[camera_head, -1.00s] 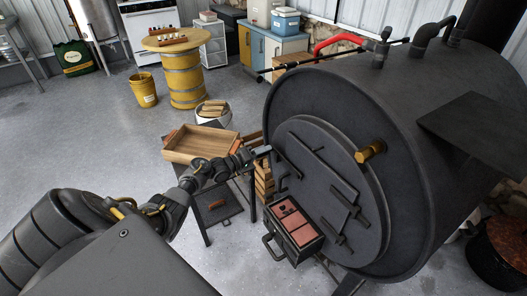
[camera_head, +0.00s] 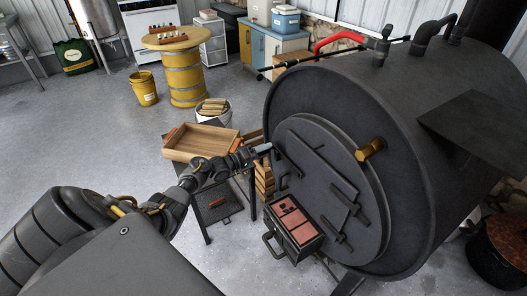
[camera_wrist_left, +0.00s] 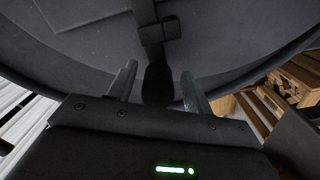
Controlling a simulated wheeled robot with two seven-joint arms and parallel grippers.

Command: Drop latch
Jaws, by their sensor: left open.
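The black round stove door (camera_head: 310,205) is closed on the front of the barrel stove (camera_head: 400,120). My left gripper (camera_head: 264,149) is at the door's left edge, beside the latch. In the left wrist view, the dark latch (camera_wrist_left: 158,35) runs down from the door through a bracket. Its lower end (camera_wrist_left: 157,85) lies between the two fingers of my left gripper (camera_wrist_left: 158,88), with a gap on each side. The gripper is open. In the head view the latch is too small and dark to make out clearly. My right gripper is not in view.
A wooden tray (camera_head: 200,143) stands on a dark stand left of the stove, close to my left arm. A brass knob (camera_head: 371,150) sticks out at the door's upper right.

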